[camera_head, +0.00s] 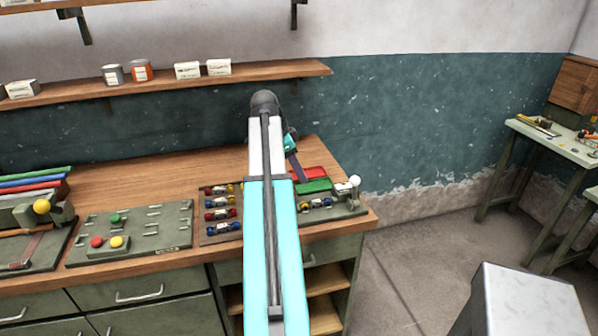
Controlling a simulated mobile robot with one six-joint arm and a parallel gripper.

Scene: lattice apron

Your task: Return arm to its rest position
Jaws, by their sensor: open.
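My arm reaches up through the middle of the view, over the workbench (150,182), and bends at a dark elbow joint. Beyond the bend, a short teal and dark part of it points down behind the upper arm. My gripper (299,170) shows small and dark at its lower end, close to a red block (312,173) and a green block (314,186) on the bench's right side. Its fingers are partly hidden and small. Nothing is seen held in it.
A board of coloured parts (222,228) lies left of my arm. A plate with coloured knobs (130,225) lies further left. A white ball (355,181) stands near the bench's right edge. A shelf (170,92) with cans runs above. Open floor and a side table (550,137) lie right.

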